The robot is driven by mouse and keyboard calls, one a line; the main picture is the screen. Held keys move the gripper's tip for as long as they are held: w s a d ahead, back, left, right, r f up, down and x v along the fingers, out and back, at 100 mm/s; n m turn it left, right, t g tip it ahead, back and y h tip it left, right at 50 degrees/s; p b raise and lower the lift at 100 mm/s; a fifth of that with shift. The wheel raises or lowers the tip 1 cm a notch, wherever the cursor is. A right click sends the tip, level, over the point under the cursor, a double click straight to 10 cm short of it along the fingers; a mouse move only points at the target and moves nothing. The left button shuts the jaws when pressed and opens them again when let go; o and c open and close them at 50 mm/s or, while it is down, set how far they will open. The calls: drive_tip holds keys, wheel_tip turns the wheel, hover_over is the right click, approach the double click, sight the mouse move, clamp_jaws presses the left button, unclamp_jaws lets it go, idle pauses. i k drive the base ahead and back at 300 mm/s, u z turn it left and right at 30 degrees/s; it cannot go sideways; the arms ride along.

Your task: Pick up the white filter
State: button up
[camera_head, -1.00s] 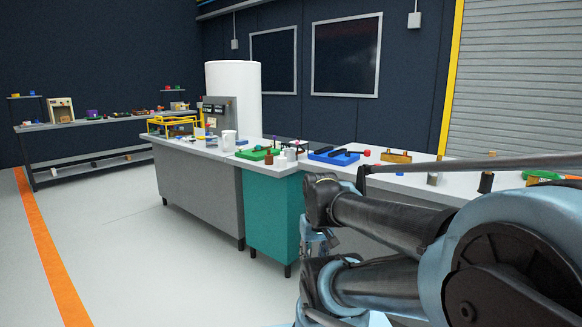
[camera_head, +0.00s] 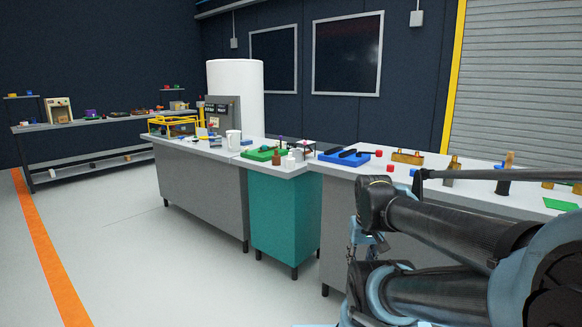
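A white upright cylinder (camera_head: 233,141), which looks like the white filter, stands on the grey workbench (camera_head: 262,165) left of the picture's middle, in front of a grey control box (camera_head: 221,113). A smaller white bottle-like piece (camera_head: 291,160) stands farther right near the bench's front edge; I cannot tell for sure which is called the filter. My dark and light-blue arm fills the lower right, well apart from both. I cannot make out my gripper's fingers.
A large white tank (camera_head: 236,88) stands behind. The floor at left is clear.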

sight(290, 162)
drive_tip(key=i, duration=0.85)
